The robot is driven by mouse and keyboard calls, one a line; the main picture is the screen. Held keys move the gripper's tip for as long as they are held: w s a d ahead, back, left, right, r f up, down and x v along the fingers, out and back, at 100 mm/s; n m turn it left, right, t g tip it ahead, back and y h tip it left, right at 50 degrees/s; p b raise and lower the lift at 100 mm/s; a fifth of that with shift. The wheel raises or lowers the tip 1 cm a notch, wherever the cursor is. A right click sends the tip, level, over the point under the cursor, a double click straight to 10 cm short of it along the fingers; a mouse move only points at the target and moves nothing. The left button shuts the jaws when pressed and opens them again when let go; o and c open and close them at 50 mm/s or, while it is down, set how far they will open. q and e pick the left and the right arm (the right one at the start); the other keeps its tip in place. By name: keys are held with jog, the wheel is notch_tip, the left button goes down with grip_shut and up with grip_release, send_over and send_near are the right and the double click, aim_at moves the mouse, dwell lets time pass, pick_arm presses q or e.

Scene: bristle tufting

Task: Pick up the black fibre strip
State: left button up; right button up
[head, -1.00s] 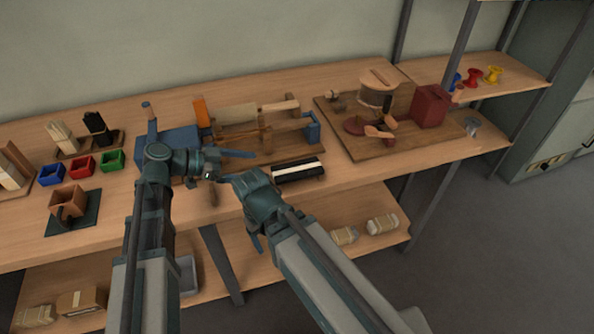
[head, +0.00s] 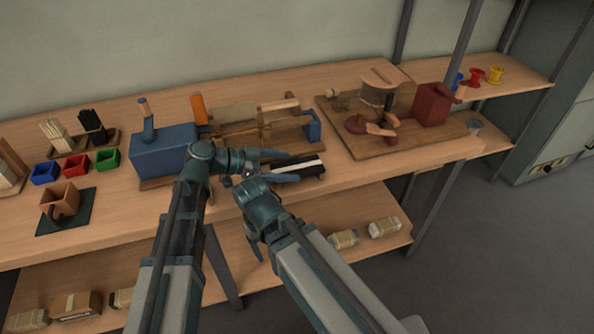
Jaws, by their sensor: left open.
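A dark strip with a pale band along its top (head: 298,169) lies near the front edge of the bench, right of centre. I cannot tell whether it is the black fibre strip. A bundle of black fibres (head: 90,122) also stands in a wooden holder at the left. My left gripper (head: 268,163) is open, at the left end of the banded strip, with one finger over its far side. Whether it touches is unclear. My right gripper (head: 240,205) is just below, in front of the bench edge. Its jaws are hard to make out.
A blue block with a handle (head: 165,153) and a wooden jig (head: 238,116) stand behind my grippers. Blue, red and green bins (head: 76,166) are at the left. A wooden board (head: 440,136) with a dark red block is at the right.

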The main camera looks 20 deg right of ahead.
pick_arm(q)
jog(key=shift+d+f, duration=0.3)
jog(key=shift+d, duration=0.35)
jog(key=shift+c, duration=0.3)
jog(key=c, duration=1.2)
jog(key=shift+r, duration=0.1)
